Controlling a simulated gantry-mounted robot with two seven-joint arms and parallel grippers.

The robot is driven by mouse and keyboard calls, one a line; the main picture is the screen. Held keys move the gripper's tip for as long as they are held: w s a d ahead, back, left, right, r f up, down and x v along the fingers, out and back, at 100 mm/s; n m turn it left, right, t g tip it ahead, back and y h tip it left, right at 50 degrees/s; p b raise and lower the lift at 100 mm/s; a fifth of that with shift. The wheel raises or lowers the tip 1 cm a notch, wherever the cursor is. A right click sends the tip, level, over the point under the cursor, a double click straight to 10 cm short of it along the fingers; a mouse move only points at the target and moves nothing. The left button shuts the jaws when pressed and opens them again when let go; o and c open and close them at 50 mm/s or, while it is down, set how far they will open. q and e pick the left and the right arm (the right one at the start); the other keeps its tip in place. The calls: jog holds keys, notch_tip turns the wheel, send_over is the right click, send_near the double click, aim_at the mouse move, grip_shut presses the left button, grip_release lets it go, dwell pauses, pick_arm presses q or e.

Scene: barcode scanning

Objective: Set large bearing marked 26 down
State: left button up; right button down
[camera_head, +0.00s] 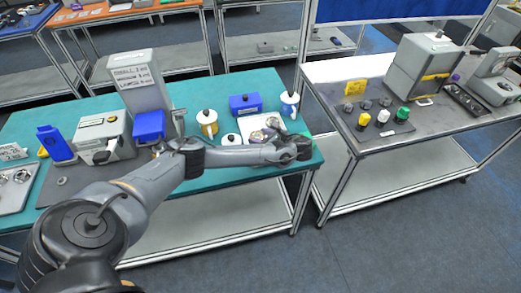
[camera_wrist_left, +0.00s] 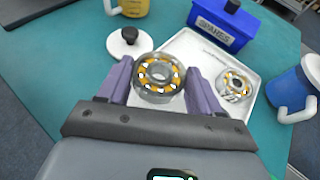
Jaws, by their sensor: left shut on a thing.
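My left gripper (camera_wrist_left: 160,80) is shut on a large bearing (camera_wrist_left: 158,78), a steel ring with orange-brown parts between its races. In the left wrist view the bearing sits between the two purple fingers, over the near left part of a white tray (camera_wrist_left: 195,50). Any 26 mark on it is not readable. I cannot tell whether it touches the tray. A second bearing (camera_wrist_left: 236,86) lies in the tray to its right. In the head view my left forearm partly hides the tray (camera_head: 246,122). My right gripper is not in view.
A blue SPARES bin (camera_wrist_left: 222,24) stands behind the tray. A blue mug (camera_wrist_left: 292,90) is to the right, a white lid with a black knob (camera_wrist_left: 129,42) to the left, and a yellow mug (camera_head: 207,123) further left. Bare teal tabletop (camera_wrist_left: 72,60) shows at left.

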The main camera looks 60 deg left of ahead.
pick_arm(q)
jog(key=shift+w+a+f, duration=0.1)
jog(key=shift+a+f, duration=0.05)
jog(key=shift+a, duration=0.15)
jog(key=shift+f+b, duration=0.5)
jog(key=shift+f, duration=1.45)
jog(key=o, duration=1)
jog(key=shift+f, duration=0.1)
jog(key=shift+c, duration=0.2)
